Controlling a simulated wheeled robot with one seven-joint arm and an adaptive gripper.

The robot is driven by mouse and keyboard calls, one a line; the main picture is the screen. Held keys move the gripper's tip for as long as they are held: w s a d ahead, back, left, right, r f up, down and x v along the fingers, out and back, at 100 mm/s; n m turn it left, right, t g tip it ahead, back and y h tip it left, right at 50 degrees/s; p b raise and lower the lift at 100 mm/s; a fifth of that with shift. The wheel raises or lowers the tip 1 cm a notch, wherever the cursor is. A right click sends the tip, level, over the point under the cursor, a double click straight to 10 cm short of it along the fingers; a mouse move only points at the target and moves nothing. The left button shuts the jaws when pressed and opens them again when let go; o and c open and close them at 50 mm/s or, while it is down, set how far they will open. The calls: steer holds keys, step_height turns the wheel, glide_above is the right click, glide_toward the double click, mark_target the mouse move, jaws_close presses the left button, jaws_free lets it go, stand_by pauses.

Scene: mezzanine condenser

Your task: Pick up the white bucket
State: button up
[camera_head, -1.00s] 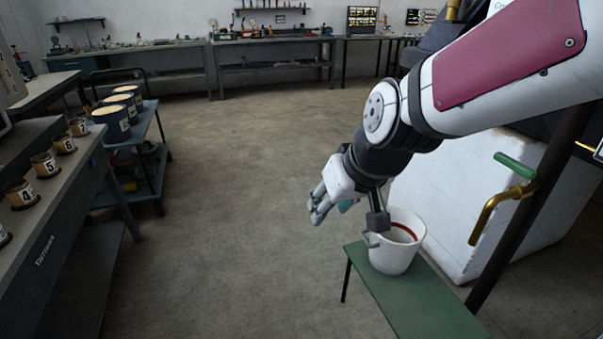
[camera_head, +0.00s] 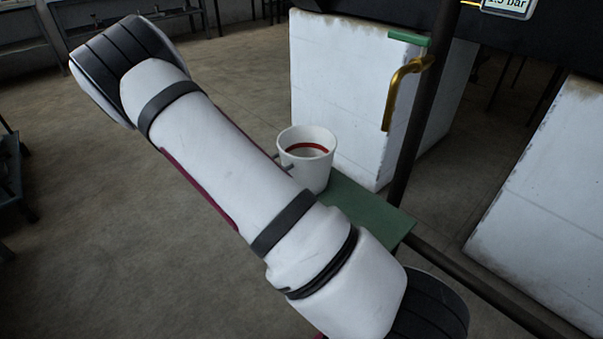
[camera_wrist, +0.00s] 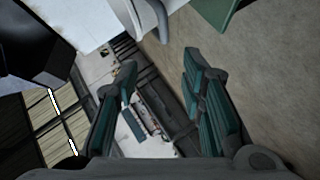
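The white bucket (camera_head: 318,172) stands upright on a green bench (camera_head: 372,212) in the head view. A red band runs around its inside, and a small grey fitting shows at its left side. My arm crosses in front and hides the bucket's lower left. My gripper is outside the head view. In the wrist view my gripper (camera_wrist: 160,62) is open, its two green-padded fingers apart with nothing held between them. A pale curved shape at the top of the wrist view looks like part of the bucket, but I cannot be sure.
A large white block (camera_head: 340,95) stands right behind the bucket. A brass tap with a green handle (camera_head: 408,68) and a dark post (camera_head: 425,110) are to its right. Another white block (camera_head: 550,185) is at the far right. Open floor (camera_head: 100,220) lies at the left.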

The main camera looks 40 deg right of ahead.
step_height(320, 180, down, 9)
steer(key=s+d+n+t+h+b, duration=0.25)
steer(key=n+t+b, duration=0.35)
steer(key=n, duration=0.3)
steer(key=shift+y, duration=0.35)
steer(key=shift+a+r+b+x, duration=0.1)
steer(key=shift+b+x, duration=0.45)
steer(key=shift+x, duration=1.8)
steer(key=shift+a+r+b+x, duration=0.15)
steer(key=shift+b+x, duration=0.4)
steer(key=shift+x, duration=1.8)
steer(key=shift+a+r+b+x, duration=0.1)
steer(key=shift+b+x, duration=0.45)
steer(key=shift+x, duration=1.8)
steer(key=shift+w, duration=0.2)
jaws_close()
